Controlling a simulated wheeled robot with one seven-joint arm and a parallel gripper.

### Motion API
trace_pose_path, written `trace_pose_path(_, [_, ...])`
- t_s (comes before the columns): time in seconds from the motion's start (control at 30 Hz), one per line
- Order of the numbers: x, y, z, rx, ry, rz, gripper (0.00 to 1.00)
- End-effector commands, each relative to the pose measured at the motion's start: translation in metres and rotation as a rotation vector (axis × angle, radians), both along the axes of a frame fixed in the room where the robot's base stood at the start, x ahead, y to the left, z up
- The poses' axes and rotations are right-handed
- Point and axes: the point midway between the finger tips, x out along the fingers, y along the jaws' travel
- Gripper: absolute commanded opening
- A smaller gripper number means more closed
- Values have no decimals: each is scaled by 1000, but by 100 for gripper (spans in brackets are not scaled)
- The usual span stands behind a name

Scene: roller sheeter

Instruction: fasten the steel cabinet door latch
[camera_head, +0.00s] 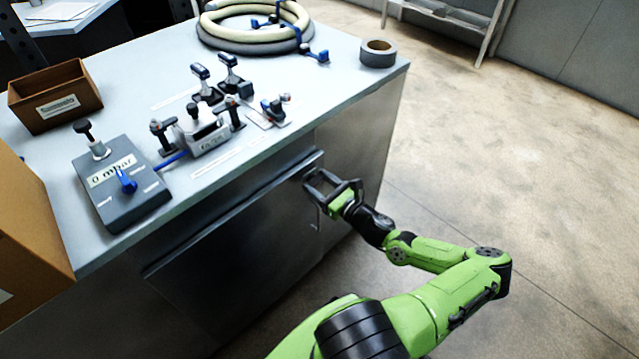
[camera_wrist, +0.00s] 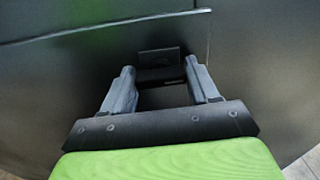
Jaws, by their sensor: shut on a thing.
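The steel cabinet door (camera_head: 225,265) is a dark panel in the front of the bench, and its surface also fills much of the wrist view (camera_wrist: 60,85). My gripper (camera_head: 314,184) is at the door's upper right corner. In the wrist view, my gripper's fingers (camera_wrist: 161,76) stand either side of the dark latch (camera_wrist: 159,55), a small plate with a part reaching down between the fingertips. The gripper is shut on this latch part. The fingers hide some of it, and its exact angle is unclear. I cannot tell whether the door is fully flush.
On the bench top (camera_head: 345,95) stand a grey control box (camera_head: 120,185), a small clamp device (camera_head: 205,135), a brown open box (camera_head: 55,97), a coiled hose (camera_head: 255,30) and a tape roll (camera_head: 378,53). The floor (camera_head: 510,130) to the right is clear.

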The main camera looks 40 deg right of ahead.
Motion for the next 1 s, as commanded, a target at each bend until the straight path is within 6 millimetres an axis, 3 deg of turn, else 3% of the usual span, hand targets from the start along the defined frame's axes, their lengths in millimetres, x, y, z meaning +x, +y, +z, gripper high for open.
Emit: trace_pose_path(1.0, [0, 4, -3, -891, -24, 3, 29])
